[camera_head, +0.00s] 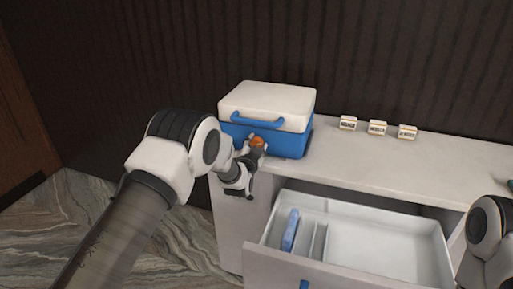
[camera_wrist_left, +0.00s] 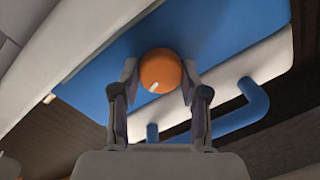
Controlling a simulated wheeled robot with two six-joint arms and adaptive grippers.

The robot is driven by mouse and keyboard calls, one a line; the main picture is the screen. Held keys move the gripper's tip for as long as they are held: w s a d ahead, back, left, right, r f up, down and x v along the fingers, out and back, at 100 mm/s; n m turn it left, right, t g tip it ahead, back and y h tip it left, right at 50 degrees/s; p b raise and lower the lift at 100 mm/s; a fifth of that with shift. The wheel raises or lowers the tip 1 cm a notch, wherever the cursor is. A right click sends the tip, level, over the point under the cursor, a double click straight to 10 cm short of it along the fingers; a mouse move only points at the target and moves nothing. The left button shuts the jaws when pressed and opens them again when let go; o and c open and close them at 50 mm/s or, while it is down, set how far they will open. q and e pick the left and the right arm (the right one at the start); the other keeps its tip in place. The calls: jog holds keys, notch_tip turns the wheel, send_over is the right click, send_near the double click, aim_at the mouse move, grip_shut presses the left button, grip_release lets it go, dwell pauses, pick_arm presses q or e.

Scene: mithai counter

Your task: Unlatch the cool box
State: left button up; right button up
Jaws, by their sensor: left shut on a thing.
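The cool box (camera_head: 268,117) stands on the counter with a blue body, a white lid that is down, and a blue handle (camera_head: 257,120) on its front. A round orange latch knob (camera_head: 257,141) with a small white mark sits on the front. In the left wrist view the knob (camera_wrist_left: 160,71) is between the fingers of my left gripper (camera_wrist_left: 159,82), which is shut on it. The blue handle (camera_wrist_left: 240,110) also shows beside the fingers there. The head view shows my left gripper (camera_head: 253,151) at the box's front face. My right gripper is out of view; only part of that arm shows at the right edge.
The white counter (camera_head: 335,160) holds three small labelled blocks, one of them the middle block (camera_head: 377,128), right of the box. Below, a drawer (camera_head: 385,250) stands open, with narrow compartments and a blue item (camera_head: 290,230) at its left. Counter room between box and blocks is clear.

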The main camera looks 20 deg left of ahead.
pick_arm(q)
jog(key=n+b, duration=0.1)
jog(key=n, duration=0.2)
jog(key=shift+f+n, duration=0.1)
jog(key=shift+n, duration=0.2)
jog(key=n+b, duration=0.1)
jog(key=n, duration=0.2)
jog(key=shift+a+h, duration=0.15)
jog(key=shift+h, duration=0.15)
jog(key=n+b, duration=0.1)
jog(key=n, duration=0.2)
jog(key=shift+n+g+h, duration=0.3)
jog(key=shift+a+n+b, duration=0.1)
jog(key=shift+n+b, duration=0.5)
jog(key=shift+n, duration=0.9)
jog(key=o, duration=1.1)
jog(key=shift+o, duration=0.2)
